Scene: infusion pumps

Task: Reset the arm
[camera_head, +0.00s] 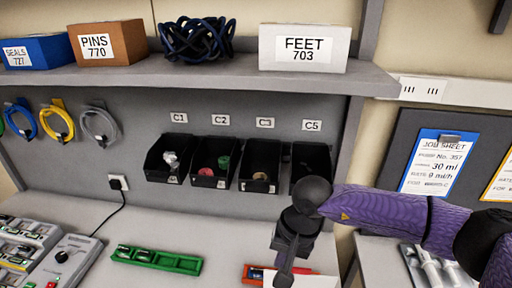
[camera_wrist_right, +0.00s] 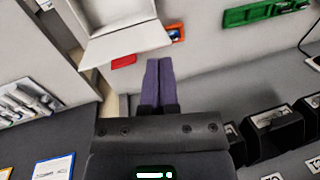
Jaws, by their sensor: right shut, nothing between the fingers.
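My right arm (camera_head: 385,207) comes in from the right in the head view, purple with dark joints. Its gripper (camera_head: 284,278) points down over the right part of the worktop, in front of the bin under label C5. In the right wrist view the two purple fingers (camera_wrist_right: 158,82) lie side by side, shut, with nothing between them. My left gripper is not in view.
Dark bins (camera_head: 208,162) hang on the back panel below a shelf (camera_head: 215,74) with boxes. A green tray (camera_head: 156,261) lies on the worktop. An orange tray (camera_head: 254,272) and an open white box (camera_wrist_right: 125,42) are near the gripper.

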